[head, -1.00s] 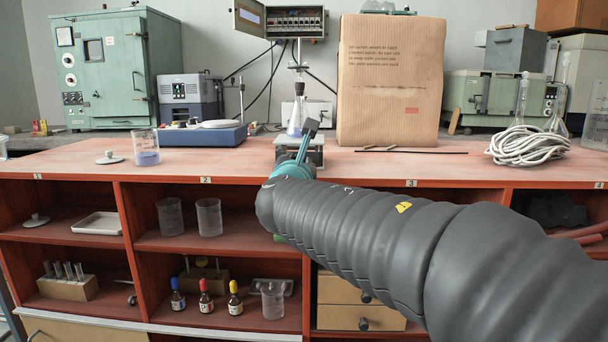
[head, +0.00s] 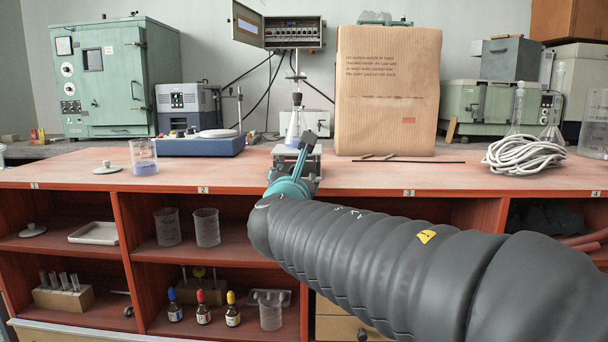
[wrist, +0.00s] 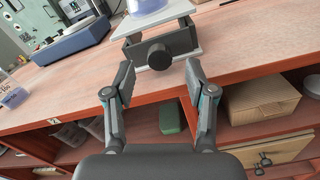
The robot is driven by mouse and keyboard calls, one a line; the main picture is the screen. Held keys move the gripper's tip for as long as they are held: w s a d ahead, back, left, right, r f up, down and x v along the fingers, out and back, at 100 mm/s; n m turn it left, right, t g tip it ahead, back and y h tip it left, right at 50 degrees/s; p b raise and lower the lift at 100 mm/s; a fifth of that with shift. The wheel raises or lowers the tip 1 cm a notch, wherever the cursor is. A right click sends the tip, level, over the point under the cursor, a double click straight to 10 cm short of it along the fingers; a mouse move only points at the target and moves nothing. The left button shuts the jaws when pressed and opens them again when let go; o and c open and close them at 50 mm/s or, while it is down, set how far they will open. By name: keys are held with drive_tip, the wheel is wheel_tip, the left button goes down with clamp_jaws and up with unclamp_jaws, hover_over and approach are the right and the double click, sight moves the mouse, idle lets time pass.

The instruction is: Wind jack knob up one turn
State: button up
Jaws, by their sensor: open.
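The lab jack (wrist: 185,40) stands at the front edge of the red-brown bench, with its dark round knob (wrist: 159,57) facing me in the wrist view. In the head view the jack (head: 312,160) is partly hidden behind my gripper and arm. A conical flask (head: 295,125) with a dark stopper stands on its top plate; only its base shows in the wrist view. My gripper (wrist: 159,80) is open, its two fingers apart on either side of the knob's line, with the knob just beyond the fingertips. Nothing is between the fingers.
A blue-based stirrer (head: 200,146) and a beaker (head: 143,158) stand left of the jack. A tall cardboard box (head: 388,90), a thin dark rod (head: 425,161) and a coil of white cable (head: 522,153) lie to the right. Open shelves are below the bench top.

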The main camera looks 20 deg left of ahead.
drive_tip(key=v, duration=0.8)
drive_tip(key=shift+s, duration=0.35)
drive_tip(key=shift+d, duration=0.1)
